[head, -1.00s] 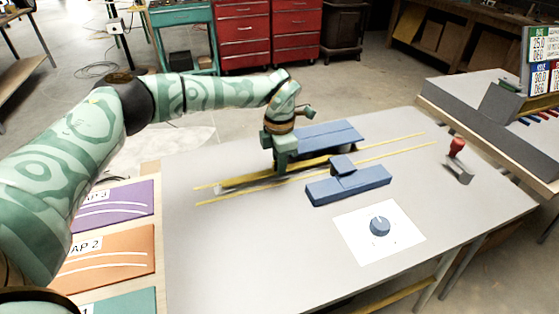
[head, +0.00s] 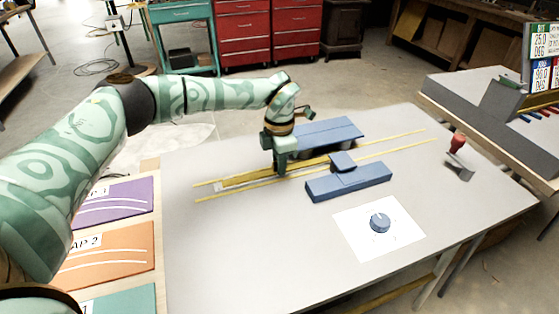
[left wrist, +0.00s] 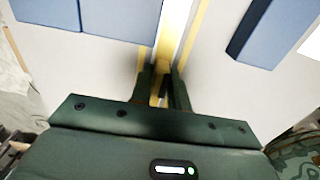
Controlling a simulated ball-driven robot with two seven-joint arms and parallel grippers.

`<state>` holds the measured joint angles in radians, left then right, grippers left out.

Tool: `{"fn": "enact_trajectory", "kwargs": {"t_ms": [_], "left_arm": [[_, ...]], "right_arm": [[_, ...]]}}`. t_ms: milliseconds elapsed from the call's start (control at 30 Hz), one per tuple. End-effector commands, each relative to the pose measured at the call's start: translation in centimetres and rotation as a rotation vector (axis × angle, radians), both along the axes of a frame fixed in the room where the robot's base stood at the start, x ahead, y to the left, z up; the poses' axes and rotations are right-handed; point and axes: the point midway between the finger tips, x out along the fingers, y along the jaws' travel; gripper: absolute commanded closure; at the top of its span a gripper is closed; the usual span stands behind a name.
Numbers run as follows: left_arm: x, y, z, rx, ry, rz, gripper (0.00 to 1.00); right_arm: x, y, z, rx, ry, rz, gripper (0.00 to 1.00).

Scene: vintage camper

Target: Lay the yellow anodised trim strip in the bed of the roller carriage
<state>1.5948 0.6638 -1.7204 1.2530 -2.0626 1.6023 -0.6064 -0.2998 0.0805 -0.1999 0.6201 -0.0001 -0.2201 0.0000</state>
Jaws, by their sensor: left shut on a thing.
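The yellow trim strip (head: 238,181) is low over the table, between two thin yellow rails (head: 392,147). My left gripper (head: 280,168) points down and is shut on the strip. In the left wrist view the strip (left wrist: 172,30) runs away from between my left gripper's fingers (left wrist: 163,90). A pale edge (head: 218,188), perhaps the roller carriage, shows beside the strip's left end. The carriage bed is mostly hidden by the strip and gripper, and I cannot tell whether the strip touches it. My right gripper is not in view.
A long blue block (head: 325,133) stands behind the rails and a blue stepped block (head: 350,182) in front. The table's front (head: 260,250) is clear.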

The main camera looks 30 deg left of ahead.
Motion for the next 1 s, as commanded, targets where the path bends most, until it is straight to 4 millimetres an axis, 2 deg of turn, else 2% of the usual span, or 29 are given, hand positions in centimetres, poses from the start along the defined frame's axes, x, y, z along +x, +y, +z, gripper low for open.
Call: {"fn": "enact_trajectory", "kwargs": {"t_ms": [133, 167, 200, 233, 267, 533, 633, 767, 1000], "left_arm": [[0.0, 0.0, 0.0, 0.000, 0.000, 0.000, 1.00], [0.0, 0.0, 0.0, 0.000, 0.000, 0.000, 0.80], [0.0, 0.0, 0.0, 0.000, 0.000, 0.000, 0.69], [0.0, 0.0, 0.0, 0.000, 0.000, 0.000, 0.60], [0.0, 0.0, 0.0, 0.000, 0.000, 0.000, 0.57], [0.0, 0.0, 0.1, 0.000, 0.000, 0.000, 0.57], [0.0, 0.0, 1.0, 0.000, -0.001, 0.001, 0.57], [0.0, 0.0, 3.6, 0.000, -0.005, 0.001, 0.57], [0.1, 0.0, 10.3, 0.000, -0.006, 0.000, 0.57]], "right_arm": [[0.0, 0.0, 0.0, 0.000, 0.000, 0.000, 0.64], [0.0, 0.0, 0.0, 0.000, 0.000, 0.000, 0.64], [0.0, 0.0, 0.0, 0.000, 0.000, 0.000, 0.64], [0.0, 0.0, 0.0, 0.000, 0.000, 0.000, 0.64], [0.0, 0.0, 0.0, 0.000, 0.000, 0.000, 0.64], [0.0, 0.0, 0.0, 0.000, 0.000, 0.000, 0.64], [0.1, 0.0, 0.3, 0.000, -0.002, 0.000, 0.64], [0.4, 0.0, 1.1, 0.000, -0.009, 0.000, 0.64], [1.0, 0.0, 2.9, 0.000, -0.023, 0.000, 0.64]]}}
